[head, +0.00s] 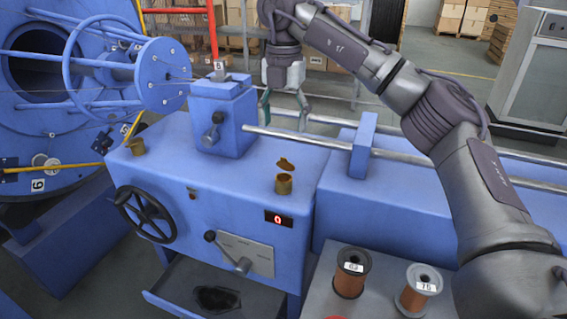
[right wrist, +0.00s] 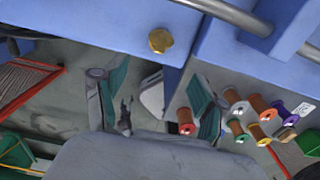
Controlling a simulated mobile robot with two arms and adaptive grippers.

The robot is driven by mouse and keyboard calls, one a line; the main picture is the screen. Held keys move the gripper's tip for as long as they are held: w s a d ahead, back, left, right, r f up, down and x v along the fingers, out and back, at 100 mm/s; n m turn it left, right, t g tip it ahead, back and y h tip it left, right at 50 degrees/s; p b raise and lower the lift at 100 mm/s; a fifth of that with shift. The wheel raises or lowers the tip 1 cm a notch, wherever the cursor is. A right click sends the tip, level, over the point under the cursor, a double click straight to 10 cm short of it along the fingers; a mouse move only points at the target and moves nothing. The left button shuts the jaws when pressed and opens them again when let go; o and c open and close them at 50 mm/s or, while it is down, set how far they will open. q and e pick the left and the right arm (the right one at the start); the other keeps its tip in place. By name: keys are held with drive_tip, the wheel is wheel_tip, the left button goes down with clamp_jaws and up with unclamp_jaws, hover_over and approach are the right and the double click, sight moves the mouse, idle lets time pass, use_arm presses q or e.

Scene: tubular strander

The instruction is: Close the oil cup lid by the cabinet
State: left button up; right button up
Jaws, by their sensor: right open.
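A brass oil cup (head: 284,184) stands on the blue cabinet top near its front edge. Its lid (head: 286,163) is tilted up and open at the back of the cup. A second brass cup (head: 137,147) stands at the left end of the cabinet; its lid state is hard to tell. My right gripper (head: 284,118) points down beyond the blue block, on the cabinet's far side, open and empty. In the right wrist view, a round brass piece (right wrist: 160,40) on a blue surface lies beyond the open fingers (right wrist: 155,108); I cannot tell which cup it is. My left gripper is out of view.
A handwheel (head: 145,214) and an open drawer (head: 170,303) are at the front. Wire spools (head: 351,272) stand on a grey surface at right.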

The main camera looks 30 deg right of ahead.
sight(284, 158)
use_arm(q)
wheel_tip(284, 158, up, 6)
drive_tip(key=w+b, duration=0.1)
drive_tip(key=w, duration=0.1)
use_arm(e)
wheel_tip(284, 158, down, 10)
drive_tip(key=shift+r, duration=0.1)
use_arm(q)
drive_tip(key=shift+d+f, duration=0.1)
use_arm(e)
drive_tip(key=shift+c, duration=0.2)
drive_tip(key=c, duration=1.1)
